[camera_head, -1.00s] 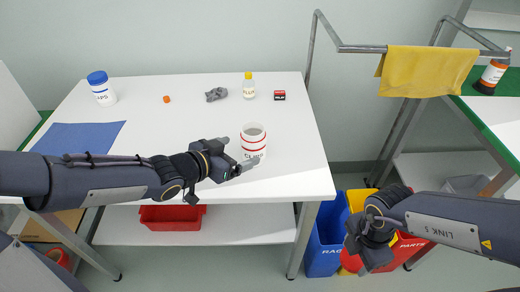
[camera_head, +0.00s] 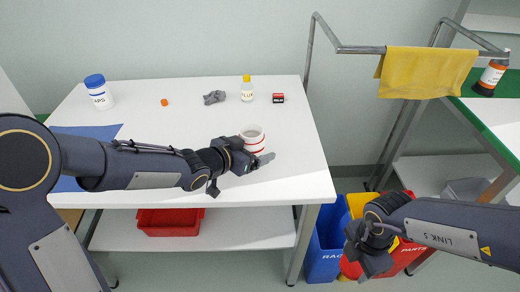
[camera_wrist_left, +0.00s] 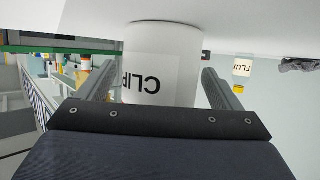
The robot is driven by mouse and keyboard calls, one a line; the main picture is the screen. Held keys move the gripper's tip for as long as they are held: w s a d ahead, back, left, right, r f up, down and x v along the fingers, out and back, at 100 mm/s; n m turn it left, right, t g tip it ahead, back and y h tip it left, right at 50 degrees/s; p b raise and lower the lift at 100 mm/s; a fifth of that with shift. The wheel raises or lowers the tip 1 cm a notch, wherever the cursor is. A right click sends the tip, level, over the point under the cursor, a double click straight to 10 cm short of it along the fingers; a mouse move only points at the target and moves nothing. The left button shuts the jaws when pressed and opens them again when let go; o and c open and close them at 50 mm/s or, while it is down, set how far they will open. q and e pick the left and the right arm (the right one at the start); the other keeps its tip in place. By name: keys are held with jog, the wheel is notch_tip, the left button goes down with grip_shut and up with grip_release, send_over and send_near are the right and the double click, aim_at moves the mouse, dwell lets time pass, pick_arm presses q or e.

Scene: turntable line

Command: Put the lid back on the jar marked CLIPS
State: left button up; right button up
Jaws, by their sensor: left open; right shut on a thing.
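The white jar marked CLIPS (camera_head: 253,146), with red bands, stands upright and open-topped near the table's right front. In the left wrist view the jar (camera_wrist_left: 165,60) shows its label upside down, between the two fingers. My left gripper (camera_head: 254,158) is open, with a finger on each side of the jar; whether they touch it I cannot tell. My right gripper (camera_head: 366,264) hangs low right of the table, in front of the bins. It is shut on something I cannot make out. I see no loose lid.
On the white table (camera_head: 200,95) are a blue-lidded jar (camera_head: 102,97), an orange piece (camera_head: 164,102), a grey lump (camera_head: 214,97), a yellow-capped bottle (camera_head: 247,92), a red-black block (camera_head: 278,98) and a blue mat (camera_head: 90,131). A yellow cloth (camera_head: 425,73) hangs on a rail.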

pick_arm(q)
jog(key=shift+c, duration=0.4)
jog(key=c, duration=1)
jog(key=shift+r, duration=0.2)
jog(key=shift+c, duration=0.2)
